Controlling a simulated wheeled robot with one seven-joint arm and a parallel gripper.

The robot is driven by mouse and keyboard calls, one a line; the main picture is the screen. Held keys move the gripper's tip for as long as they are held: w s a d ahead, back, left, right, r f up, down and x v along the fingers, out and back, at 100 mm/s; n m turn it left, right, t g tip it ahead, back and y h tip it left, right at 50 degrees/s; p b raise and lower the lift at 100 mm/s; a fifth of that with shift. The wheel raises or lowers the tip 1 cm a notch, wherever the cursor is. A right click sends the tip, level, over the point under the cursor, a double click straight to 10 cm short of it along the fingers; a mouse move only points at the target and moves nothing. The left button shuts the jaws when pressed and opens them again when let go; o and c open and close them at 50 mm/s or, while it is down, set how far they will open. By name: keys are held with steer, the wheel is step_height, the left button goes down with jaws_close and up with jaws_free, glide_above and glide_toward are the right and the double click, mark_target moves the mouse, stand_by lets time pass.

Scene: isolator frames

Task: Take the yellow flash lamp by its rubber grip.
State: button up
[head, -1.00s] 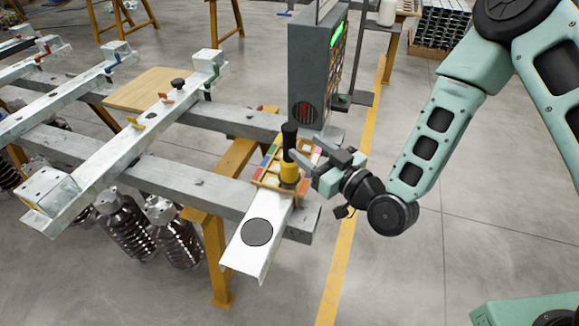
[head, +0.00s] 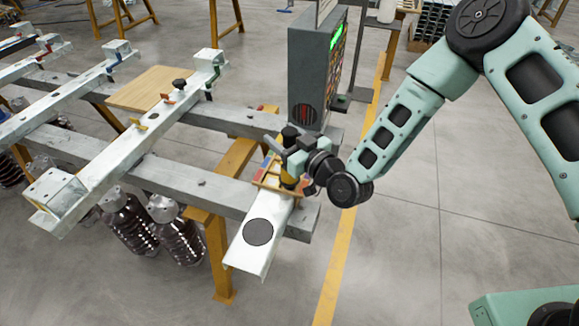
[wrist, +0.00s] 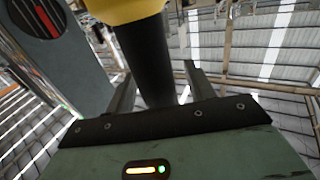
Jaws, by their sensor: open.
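The yellow flash lamp stands upright, with its yellow body (head: 287,182) low and its black rubber grip (head: 290,131) on top. My gripper (head: 288,150) is at the height of the grip and hides part of it in the head view. In the wrist view the grip (wrist: 147,58) runs between the two open fingers (wrist: 158,88), with a little room to the right finger. The yellow body (wrist: 128,10) shows at the top edge of that view. Whether either finger touches the grip I cannot tell.
A grey cabinet (head: 312,70) with a green display stands close behind. Metal frame beams (head: 150,175) lie to the left.

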jaws_close()
stand_by(1.2)
steer(key=shift+r, duration=0.2)
